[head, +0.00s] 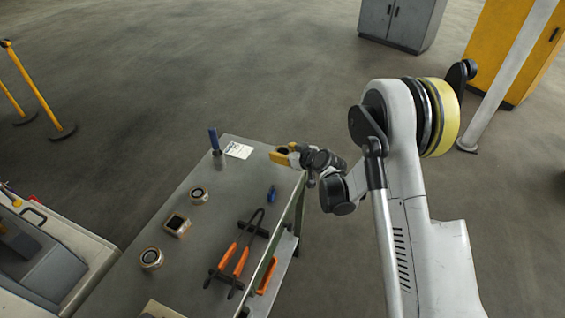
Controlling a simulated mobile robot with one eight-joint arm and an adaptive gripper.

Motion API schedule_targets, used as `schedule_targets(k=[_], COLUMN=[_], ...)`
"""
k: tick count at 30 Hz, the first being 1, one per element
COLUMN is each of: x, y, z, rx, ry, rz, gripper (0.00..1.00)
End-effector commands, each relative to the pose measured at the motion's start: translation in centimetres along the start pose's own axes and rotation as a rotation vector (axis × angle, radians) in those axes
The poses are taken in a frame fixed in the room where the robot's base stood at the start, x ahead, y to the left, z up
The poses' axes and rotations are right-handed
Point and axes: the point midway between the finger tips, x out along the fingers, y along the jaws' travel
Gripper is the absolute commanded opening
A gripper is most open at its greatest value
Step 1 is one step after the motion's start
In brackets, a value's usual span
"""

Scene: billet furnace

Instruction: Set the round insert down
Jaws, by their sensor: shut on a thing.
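My gripper (284,155) is at the end of my arm, over the far right corner of the workbench (225,160). Its yellow tip end points left, beside a white paper sheet. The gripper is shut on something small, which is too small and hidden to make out. I cannot tell how high above the bench top it is. A round insert (199,195) stands on the bench left of the middle. Another round insert (151,258) stands nearer, at the left edge. A square insert (177,225) lies between them.
Orange-handled tongs (240,262) rest on black holders at the bench's right. A small blue thing (272,193) lies near my gripper. A blue-handled tool (214,141) stands upright at the far left. The paper sheet (238,150) lies flat. The mid-bench has free room.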

Motion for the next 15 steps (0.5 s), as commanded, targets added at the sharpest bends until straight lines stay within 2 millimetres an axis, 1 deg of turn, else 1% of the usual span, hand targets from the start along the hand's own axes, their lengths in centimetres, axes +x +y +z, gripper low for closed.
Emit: schedule_targets(k=[2,9,15], x=[0.3,1.9,1.8], y=[0.0,0.0,0.0], z=[0.5,3.4,3.4], rx=[0.001,0.001,0.001], ry=[0.001,0.001,0.001], rz=[0.001,0.001,0.001], gripper=[0.12,0.12,0.12])
